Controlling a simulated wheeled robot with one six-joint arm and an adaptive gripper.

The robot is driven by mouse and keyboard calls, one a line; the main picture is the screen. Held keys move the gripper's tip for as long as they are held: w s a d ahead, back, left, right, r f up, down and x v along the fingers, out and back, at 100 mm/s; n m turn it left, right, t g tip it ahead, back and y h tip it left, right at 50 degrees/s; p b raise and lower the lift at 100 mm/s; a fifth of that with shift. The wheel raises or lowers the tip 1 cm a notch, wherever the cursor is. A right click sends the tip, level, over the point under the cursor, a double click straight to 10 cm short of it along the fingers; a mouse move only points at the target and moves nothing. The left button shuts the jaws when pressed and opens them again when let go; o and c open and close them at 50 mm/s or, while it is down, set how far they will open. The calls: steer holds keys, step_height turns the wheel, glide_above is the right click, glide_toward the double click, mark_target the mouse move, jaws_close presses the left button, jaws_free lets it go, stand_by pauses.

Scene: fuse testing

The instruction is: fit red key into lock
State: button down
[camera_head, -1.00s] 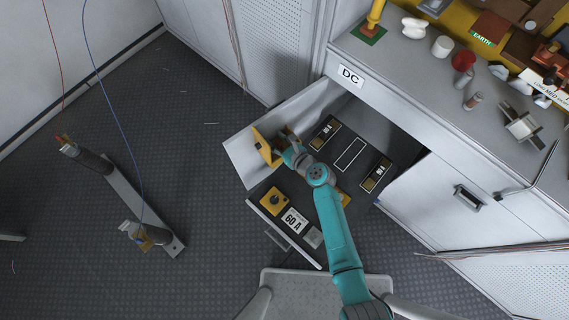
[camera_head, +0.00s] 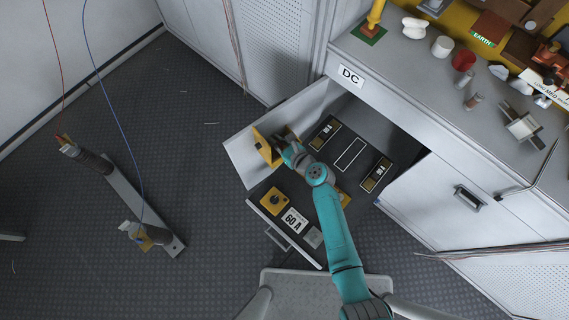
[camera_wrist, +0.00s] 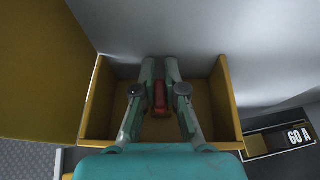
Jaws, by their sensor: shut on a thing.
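My gripper (camera_wrist: 160,72) reaches into an open yellow box (camera_wrist: 228,100) in the wrist view. Its fingers are shut on a small red piece (camera_wrist: 160,96), which looks like the red key. The fingers hide part of it. In the head view my gripper (camera_head: 281,149) is at the yellow box (camera_head: 261,148) by the drawer's left wall, and the key cannot be made out there. A yellow square block with a dark round part (camera_head: 274,200) sits near the drawer's front, left of a 60 A label. I cannot tell whether it is the lock.
The open drawer (camera_head: 262,182) also holds dark panels with yellow parts (camera_head: 376,174). The box's yellow lid (camera_wrist: 40,70) stands open at left. The counter (camera_head: 400,75) above carries several small items. A post assembly (camera_head: 130,205) lies on the floor at left.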

mark_target(271, 130)
steer(key=shift+r, duration=0.1)
steer(key=shift+r, duration=2.4)
